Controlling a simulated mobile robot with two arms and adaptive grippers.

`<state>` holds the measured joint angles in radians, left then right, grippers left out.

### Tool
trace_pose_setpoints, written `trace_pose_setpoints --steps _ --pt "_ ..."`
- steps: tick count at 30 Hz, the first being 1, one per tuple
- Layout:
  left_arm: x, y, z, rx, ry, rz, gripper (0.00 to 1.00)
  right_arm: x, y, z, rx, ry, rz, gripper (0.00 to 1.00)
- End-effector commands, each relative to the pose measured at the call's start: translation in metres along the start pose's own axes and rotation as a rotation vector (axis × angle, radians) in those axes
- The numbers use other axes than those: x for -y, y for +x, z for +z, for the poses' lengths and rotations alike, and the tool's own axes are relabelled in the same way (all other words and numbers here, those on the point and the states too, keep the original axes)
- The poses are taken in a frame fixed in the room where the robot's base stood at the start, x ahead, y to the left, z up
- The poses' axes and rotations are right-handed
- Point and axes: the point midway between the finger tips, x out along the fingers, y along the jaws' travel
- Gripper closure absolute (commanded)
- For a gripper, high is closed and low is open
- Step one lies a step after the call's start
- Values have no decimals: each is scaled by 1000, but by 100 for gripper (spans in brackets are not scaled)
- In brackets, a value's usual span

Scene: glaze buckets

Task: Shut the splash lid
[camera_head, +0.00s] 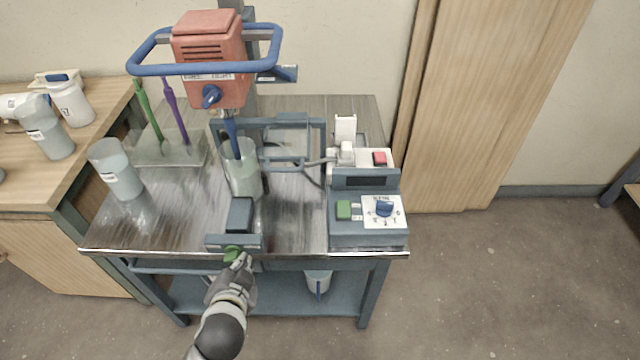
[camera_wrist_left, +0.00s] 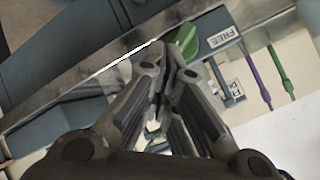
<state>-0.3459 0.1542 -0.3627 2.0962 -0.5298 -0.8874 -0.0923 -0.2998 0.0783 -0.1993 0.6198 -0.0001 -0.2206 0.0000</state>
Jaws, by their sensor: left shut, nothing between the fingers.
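A white flap (camera_head: 345,128), which looks like the splash lid, stands upright at the back of a pale switch housing (camera_head: 360,160). A white plug-like part and a red button (camera_head: 380,158) show in front of it. My left gripper (camera_head: 243,262) is at the table's front edge, far to the front left of the flap. Its fingers are shut and empty, close by a green knob (camera_head: 232,253) on a dark clamp block. In the left wrist view the shut fingers (camera_wrist_left: 165,58) show beside the green knob (camera_wrist_left: 196,38); touching or apart is unclear. My right gripper is not in view.
A red mixer with a blue ring guard (camera_head: 208,62) stands above a clear bucket (camera_head: 242,172). A control box (camera_head: 366,235) with a green button and blue dial sits at front right. A clear container (camera_head: 115,170) and stirrers (camera_head: 176,112) stand left.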

Motion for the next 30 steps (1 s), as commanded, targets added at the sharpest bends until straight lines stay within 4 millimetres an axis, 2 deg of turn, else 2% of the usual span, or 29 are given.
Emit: trace_pose_setpoints --steps 1,5,9,12,15,20,25,30 --pt "7 0 -24 -77 54 -46 100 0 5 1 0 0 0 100" --pt "12 -3 -80 -257 222 -146 100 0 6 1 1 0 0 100" --pt "1 -15 -142 -476 435 -245 100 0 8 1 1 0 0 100" --pt "-15 -28 -176 -612 578 -302 100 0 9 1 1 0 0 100" --pt "-28 -38 -197 -704 678 -337 100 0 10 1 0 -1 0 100" --pt "-35 -40 -210 -747 726 -355 100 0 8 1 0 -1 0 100" --pt "-32 -26 -228 -746 723 -355 100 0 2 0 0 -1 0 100" --pt "-31 0 -253 -746 722 -354 100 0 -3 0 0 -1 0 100"
